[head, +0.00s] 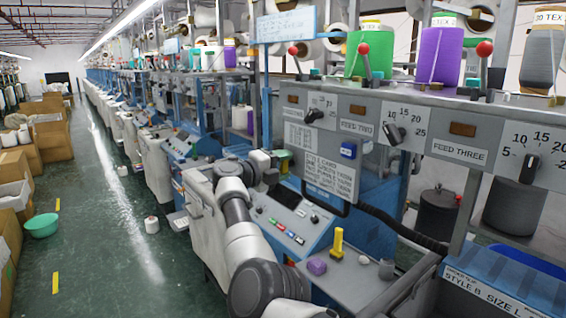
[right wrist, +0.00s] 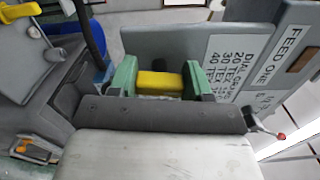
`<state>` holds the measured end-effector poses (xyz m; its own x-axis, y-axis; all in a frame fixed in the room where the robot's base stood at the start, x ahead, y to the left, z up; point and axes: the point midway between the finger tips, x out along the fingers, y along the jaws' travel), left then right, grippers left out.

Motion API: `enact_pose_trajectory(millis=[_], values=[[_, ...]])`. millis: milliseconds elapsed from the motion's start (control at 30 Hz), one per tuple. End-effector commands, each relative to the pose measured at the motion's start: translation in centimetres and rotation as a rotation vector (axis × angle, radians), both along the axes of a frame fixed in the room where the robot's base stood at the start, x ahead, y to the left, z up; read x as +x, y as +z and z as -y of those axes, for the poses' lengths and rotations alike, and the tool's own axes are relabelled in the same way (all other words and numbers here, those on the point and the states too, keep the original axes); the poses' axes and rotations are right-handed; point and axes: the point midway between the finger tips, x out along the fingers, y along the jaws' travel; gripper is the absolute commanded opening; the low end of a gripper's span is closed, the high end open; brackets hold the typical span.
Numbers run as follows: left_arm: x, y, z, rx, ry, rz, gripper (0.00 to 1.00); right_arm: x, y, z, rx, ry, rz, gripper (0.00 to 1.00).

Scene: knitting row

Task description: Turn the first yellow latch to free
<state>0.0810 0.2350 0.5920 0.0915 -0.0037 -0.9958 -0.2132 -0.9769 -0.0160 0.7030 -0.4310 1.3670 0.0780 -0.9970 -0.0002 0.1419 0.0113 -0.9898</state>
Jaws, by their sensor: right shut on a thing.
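In the right wrist view my right gripper (right wrist: 164,84) has its two green fingers shut on a yellow latch (right wrist: 160,83), one finger on each side. The latch shows as a short yellow block; its base is hidden behind the gripper body. In the head view my right arm reaches up from the bottom, and the right gripper (head: 284,159) is at the machine front, left of the card panel. My left gripper is in neither view.
An upright yellow handle (head: 338,243) and a purple lump (head: 317,266) are on the grey shelf right of my arm. A button panel (head: 285,222) lies beside the arm. Dials and red-knobbed levers line the machine above.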

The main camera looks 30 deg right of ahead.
Motion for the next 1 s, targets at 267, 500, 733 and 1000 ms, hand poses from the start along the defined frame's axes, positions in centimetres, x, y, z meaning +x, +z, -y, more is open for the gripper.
enact_pose_trajectory(millis=[267, 500, 733, 1000], values=[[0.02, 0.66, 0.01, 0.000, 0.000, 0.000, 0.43, 0.04, 0.07, -0.04, -0.011, 0.002, -0.120, 0.25], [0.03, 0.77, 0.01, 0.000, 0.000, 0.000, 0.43, 0.05, -0.02, -0.03, -0.013, 0.002, -0.155, 0.25], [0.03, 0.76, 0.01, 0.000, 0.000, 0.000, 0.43, 0.06, -0.06, -0.04, -0.014, 0.003, -0.159, 0.25], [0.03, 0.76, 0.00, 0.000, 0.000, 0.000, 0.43, 0.05, -0.07, -0.03, -0.014, 0.002, -0.159, 0.67]])
